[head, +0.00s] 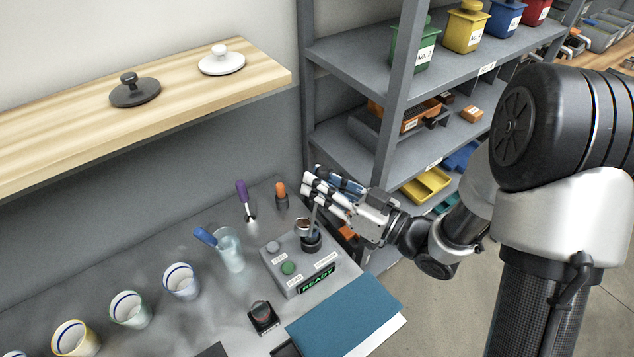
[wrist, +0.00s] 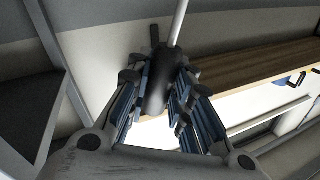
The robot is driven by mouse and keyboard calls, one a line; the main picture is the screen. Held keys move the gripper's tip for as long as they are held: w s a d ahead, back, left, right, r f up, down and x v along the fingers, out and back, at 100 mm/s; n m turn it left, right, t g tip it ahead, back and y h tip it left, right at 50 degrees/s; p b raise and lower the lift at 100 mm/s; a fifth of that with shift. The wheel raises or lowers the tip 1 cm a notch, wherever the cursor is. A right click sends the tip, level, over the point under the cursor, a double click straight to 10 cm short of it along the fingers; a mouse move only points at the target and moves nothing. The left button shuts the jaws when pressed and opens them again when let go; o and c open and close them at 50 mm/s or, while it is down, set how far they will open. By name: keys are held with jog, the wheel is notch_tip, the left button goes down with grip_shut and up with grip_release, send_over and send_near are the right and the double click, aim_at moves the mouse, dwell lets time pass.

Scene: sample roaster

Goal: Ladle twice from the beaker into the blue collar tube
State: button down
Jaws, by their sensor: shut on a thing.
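My gripper (head: 318,190) is shut on the black handle (wrist: 158,78) of a tool with a thin pale rod (wrist: 180,22). In the head view the rod drops from the fingers toward a small round metal cup (head: 303,226), perhaps the ladle's bowl, at the black fitting on the grey device; I cannot tell whether they touch. A clear glass beaker (head: 231,252) stands left of the device with a blue-handled tool (head: 205,237) leaning in it. A white cup with a blue ring (head: 181,281) stands left of the beaker, apart from my gripper; it may be the blue collar tube.
The grey device (head: 291,279) has a green button and a READY display. Purple (head: 242,190) and orange (head: 281,190) handled tools stand behind it. A green-ringed cup (head: 130,310), a yellow-ringed cup (head: 75,339) and a blue folder (head: 345,310) are nearby. Shelving stands behind my arm.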

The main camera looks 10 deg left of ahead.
jog(key=w+d+f+m+p, duration=0.3)
jog(key=w+f+m+p, duration=0.1)
jog(key=w+f+m, duration=0.6)
jog(key=shift+w+d+f+m+h, duration=0.3)
jog(key=shift+f+m, duration=1.3)
jog(key=shift+m, duration=1.5)
jog(key=shift+s, duration=0.1)
dwell(1.1)
